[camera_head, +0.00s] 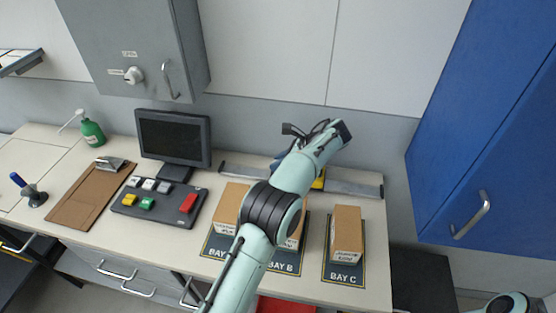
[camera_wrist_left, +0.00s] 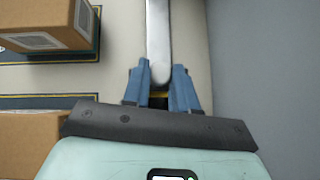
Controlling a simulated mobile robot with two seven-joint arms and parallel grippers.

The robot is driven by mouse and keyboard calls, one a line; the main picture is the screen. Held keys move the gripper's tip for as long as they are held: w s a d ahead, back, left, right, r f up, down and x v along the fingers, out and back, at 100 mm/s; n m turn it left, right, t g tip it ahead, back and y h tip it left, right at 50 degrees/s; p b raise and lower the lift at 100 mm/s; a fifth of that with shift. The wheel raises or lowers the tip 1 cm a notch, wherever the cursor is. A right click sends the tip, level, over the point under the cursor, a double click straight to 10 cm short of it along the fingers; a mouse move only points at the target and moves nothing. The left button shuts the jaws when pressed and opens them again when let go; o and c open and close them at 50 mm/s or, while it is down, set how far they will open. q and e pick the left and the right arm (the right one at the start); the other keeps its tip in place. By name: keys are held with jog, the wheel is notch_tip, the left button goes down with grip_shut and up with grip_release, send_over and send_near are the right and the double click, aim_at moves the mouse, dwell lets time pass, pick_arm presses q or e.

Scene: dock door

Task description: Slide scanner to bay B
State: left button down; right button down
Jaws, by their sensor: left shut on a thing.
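The grey rail (camera_head: 354,188) runs along the back of the table, and part of it is hidden behind my left arm. My left gripper (camera_wrist_left: 160,88) is shut at the rail, its blue fingers on either side of a dark part with a yellow edge, which seems to be the scanner (camera_wrist_left: 182,95). In the head view a yellow bit of the scanner (camera_head: 318,183) shows just right of my arm, behind the space between bay B (camera_head: 284,267) and bay C (camera_head: 343,276). Most of the scanner is hidden, so its exact alignment cannot be told. My right gripper is not in view.
Cartons stand on the bay mats, including one on bay C (camera_head: 347,232). Left are a monitor (camera_head: 173,137), a button panel (camera_head: 158,203), a clipboard (camera_head: 88,198) and a green bottle (camera_head: 92,132). A blue cabinet (camera_head: 490,150) stands at the right.

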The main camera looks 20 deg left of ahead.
pick_arm(q)
jog(key=c, duration=1.2)
grip_release()
jog(key=v, duration=0.6)
jog(key=shift+w+d+r, duration=0.1)
jog(key=shift+d+r, duration=0.45)
jog(key=shift+r, duration=0.05)
